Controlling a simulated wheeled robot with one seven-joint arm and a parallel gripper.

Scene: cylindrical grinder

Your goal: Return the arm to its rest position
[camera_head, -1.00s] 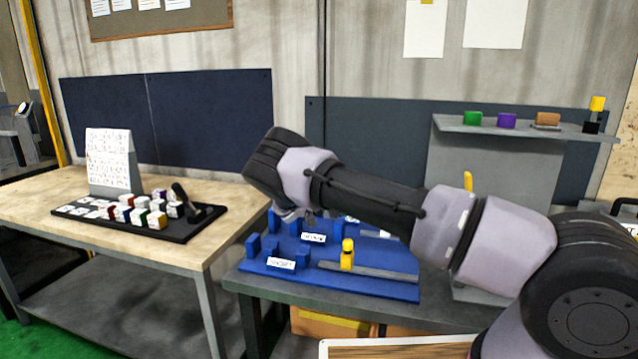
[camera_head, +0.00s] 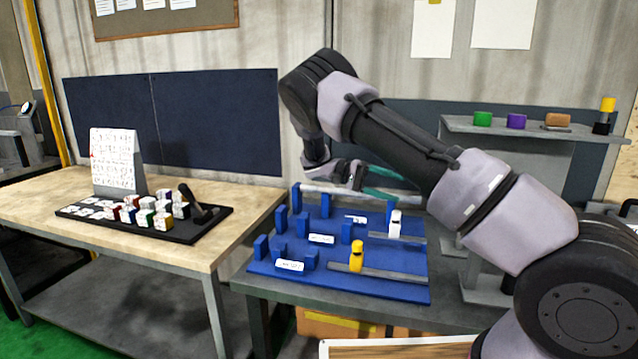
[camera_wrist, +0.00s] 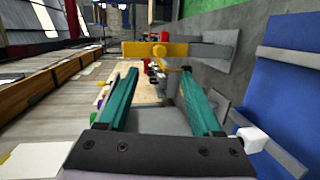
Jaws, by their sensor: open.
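My gripper (camera_head: 375,183) has two teal fingers and is held above the back of the blue fixture board (camera_head: 340,285). Its fingers point to the right in the head view. In the wrist view the two fingers of my gripper (camera_wrist: 160,73) stand well apart, with nothing held between them. My forearm, black and light grey, rises from the lower right and bends down at the wrist. It hides part of the wall panel behind it.
The board carries blue posts, a yellow piece (camera_head: 356,256) and a white piece (camera_head: 394,224) on grey rails. A shelf (camera_head: 540,129) at right holds coloured cylinders. A wooden table (camera_head: 60,190) at left holds a black tray (camera_head: 190,225) with several cubes.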

